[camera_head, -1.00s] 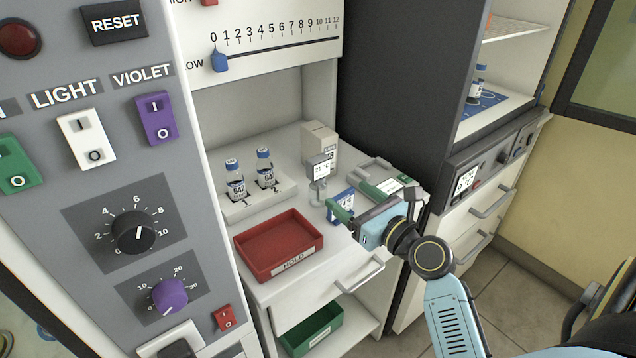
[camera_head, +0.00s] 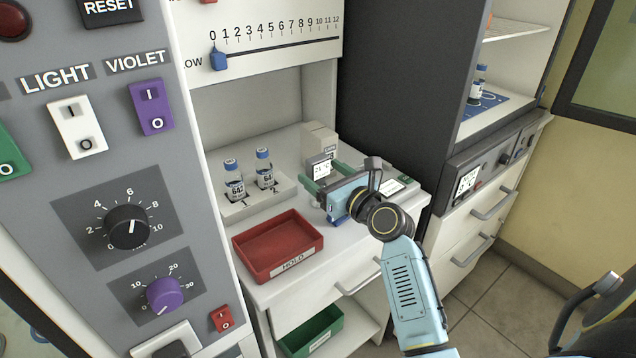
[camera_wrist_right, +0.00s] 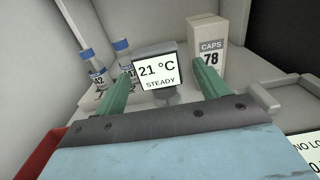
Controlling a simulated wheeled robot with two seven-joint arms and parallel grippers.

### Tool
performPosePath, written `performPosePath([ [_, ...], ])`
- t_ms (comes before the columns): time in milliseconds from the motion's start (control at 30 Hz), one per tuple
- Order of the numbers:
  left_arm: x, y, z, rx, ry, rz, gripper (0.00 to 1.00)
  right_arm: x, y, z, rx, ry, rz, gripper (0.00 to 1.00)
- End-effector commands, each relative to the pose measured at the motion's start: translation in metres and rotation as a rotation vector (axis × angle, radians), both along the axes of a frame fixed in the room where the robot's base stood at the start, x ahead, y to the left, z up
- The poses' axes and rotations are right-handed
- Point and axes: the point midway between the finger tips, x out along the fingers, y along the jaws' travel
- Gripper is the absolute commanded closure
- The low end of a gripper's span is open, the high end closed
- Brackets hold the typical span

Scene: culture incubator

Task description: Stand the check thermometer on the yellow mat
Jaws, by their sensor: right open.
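The check thermometer (camera_head: 322,171) is a small grey device with a white display on a stand, upright on the white counter. I see no yellow mat.
Two blue-capped bottles (camera_head: 264,172) stand in a white rack left of the thermometer. A CAPS box (camera_wrist_right: 207,45) is behind it. A red HOLD tray (camera_head: 279,247) is in front left. The open incubator (camera_head: 510,55) is at right.

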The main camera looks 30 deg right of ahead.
Motion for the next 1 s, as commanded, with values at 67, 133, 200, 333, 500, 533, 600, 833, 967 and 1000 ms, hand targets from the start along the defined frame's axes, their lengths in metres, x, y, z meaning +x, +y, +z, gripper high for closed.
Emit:
performPosePath([
  [67, -0.001, 0.001, 0.0, 0.002, 0.003, 0.0, 0.64, 0.0, 0.0, 0.0, 0.0, 0.0, 0.0, 0.31],
  [133, -0.003, 0.001, 0.0, 0.002, 0.006, 0.001, 0.64, 0.0, 0.0, 0.0, 0.0, 0.0, 0.0, 0.4],
  [200, -0.005, 0.002, 0.0, 0.002, 0.009, 0.002, 0.64, 0.0, 0.0, 0.0, 0.0, 0.0, 0.0, 0.5],
  [333, -0.008, 0.002, -0.001, 0.004, 0.014, 0.003, 0.64, 0.0, 0.0, 0.0, 0.0, 0.0, 0.0, 0.67],
  [500, -0.009, 0.002, -0.001, 0.004, 0.015, 0.002, 0.64, 0.0, 0.0, 0.001, 0.0, -0.001, 0.0, 0.84],
  [533, -0.009, 0.002, -0.001, 0.004, 0.015, 0.002, 0.64, 0.0, 0.0, 0.0, 0.0, -0.001, 0.0, 0.84],
  [600, -0.009, 0.002, -0.001, 0.004, 0.015, 0.002, 0.64, -0.001, 0.0, 0.001, 0.001, -0.001, 0.0, 0.84],
  [833, -0.009, 0.002, 0.013, 0.001, 0.008, 0.002, 0.64, 0.0, 0.0, 0.026, 0.002, -0.006, -0.001, 0.84],
  [967, -0.017, -0.002, 0.025, -0.003, 0.02, 0.004, 0.64, 0.0, 0.0, 0.055, 0.001, -0.007, 0.0, 0.84],
  [1000, -0.019, -0.005, 0.029, -0.008, 0.023, 0.007, 0.64, 0.0, 0.0, 0.063, 0.002, -0.007, -0.001, 0.84],
])
